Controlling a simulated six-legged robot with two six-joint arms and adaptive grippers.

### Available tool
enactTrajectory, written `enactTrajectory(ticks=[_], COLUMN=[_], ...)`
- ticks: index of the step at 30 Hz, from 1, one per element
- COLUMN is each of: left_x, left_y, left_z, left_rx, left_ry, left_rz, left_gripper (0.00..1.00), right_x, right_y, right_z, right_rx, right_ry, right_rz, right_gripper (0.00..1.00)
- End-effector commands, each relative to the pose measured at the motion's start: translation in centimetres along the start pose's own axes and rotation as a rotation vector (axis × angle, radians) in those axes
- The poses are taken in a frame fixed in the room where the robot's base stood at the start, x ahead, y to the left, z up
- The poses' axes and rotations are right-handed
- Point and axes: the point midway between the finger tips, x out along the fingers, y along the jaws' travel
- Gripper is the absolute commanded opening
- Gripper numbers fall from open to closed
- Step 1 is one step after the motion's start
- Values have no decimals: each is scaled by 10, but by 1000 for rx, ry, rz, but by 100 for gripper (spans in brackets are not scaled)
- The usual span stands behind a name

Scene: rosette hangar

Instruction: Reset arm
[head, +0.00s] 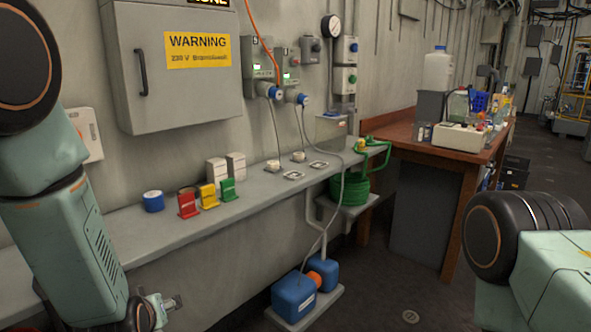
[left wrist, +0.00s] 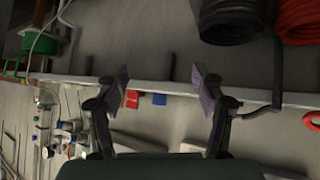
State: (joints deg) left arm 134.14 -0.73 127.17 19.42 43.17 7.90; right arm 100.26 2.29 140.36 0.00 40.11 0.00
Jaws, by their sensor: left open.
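My left gripper (head: 164,303) shows at the lower left of the head view, at the end of my left arm, low in front of the grey shelf (head: 262,186). In the left wrist view its two fingers (left wrist: 160,76) stand wide apart with nothing between them. That view looks at the shelf's edge sideways, beyond the fingertips. Part of my right arm shows at the right edge of the head view, but its gripper is out of frame.
Red, yellow and green holders (head: 208,196) and a blue roll (head: 153,201) stand on the shelf. Blue canisters (head: 294,297) sit below. A wooden workbench (head: 445,150) stands at the back right. Black and red hose coils (left wrist: 300,20) hang in the wrist view.

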Motion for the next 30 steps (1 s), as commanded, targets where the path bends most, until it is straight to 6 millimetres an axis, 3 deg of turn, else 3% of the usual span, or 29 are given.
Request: enactTrajectory(ticks=[1,6,12,15,18,21,30], left_x=[-1,-18,-66,-93,-111,-120,-124], left_y=[-8,-35,-73,-93,-110,-119,-122], left_z=[37,144,259,304,334,350,356], left_rx=[70,267,397,412,410,410,410], left_ry=[-81,-328,-618,-740,-823,-865,-881], left_rz=[2,40,84,82,60,48,43], left_gripper=[69,69,69,69,69,69,69], right_x=[0,0,0,0,0,0,0], right_y=[0,0,0,0,0,0,0], right_z=[0,0,0,0,0,0,0], right_rx=[0,0,0,0,0,0,0], right_ry=[0,0,0,0,0,0,0], right_rz=[0,0,0,0,0,0,0], right_gripper=[65,65,65,65,65,65,65])
